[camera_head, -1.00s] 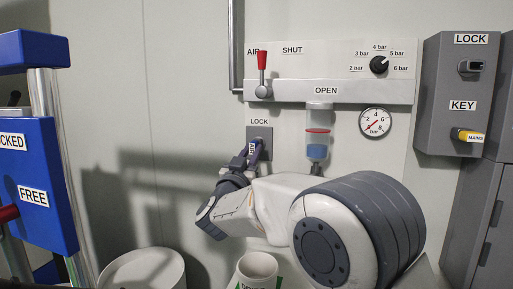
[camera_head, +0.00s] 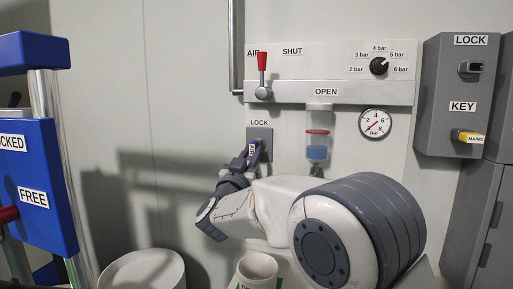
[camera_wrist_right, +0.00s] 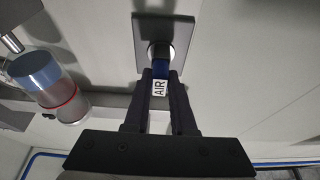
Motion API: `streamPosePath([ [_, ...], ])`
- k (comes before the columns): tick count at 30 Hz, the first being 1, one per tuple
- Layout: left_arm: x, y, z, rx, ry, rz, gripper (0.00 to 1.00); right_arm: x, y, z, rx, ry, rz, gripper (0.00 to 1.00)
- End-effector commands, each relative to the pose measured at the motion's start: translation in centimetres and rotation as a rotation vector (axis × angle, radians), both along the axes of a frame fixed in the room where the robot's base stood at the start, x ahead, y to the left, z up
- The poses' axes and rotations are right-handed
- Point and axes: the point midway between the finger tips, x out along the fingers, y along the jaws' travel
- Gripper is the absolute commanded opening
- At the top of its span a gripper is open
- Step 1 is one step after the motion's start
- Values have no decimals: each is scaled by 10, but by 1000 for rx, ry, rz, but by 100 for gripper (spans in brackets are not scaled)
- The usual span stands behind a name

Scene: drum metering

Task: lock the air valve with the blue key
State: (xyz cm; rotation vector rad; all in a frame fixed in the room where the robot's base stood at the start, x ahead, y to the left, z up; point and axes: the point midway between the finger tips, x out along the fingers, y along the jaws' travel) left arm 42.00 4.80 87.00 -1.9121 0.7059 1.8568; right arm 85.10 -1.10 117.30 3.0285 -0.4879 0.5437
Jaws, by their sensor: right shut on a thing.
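The blue key (camera_wrist_right: 161,68) with a white AIR tag is gripped between the fingers of my right gripper (camera_wrist_right: 161,92). Its tip is at the round keyhole of the grey lock plate (camera_wrist_right: 177,32); how deep it sits is hidden. In the head view my right gripper (camera_head: 252,156) is at the lower part of the lock plate (camera_head: 259,133), under the LOCK label. The air valve's red lever (camera_head: 262,62) points straight up, left of the SHUT label, above its round pivot. My left gripper is not in view.
A filter bowl (camera_head: 317,137) and a pressure gauge (camera_head: 375,123) are right of the lock. A grey box (camera_head: 440,100) at right holds a yellow MAINS key (camera_head: 468,136). A blue panel (camera_head: 40,170) stands at left. A white cup (camera_head: 257,266) is below my arm.

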Motion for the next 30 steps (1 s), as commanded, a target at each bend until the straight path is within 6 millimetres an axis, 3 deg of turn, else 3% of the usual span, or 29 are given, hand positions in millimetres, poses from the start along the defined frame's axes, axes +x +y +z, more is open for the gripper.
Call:
streamPosePath([
  [2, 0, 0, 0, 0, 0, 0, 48, 0, 1, 0, 1, 1, 2, 0],
  [3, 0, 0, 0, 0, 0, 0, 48, 0, 1, 0, 1, 1, 2, 31],
  [5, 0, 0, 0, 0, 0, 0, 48, 0, 1, 0, 1, 1, 1, 54],
  [6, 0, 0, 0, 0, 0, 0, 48, 0, 1, 0, 1, 1, 1, 59],
  [17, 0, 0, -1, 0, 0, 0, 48, -4, 2, -2, 0, 1, 1, 59],
  [30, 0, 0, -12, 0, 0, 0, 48, -73, 26, -29, 0, 1, 4, 59],
])
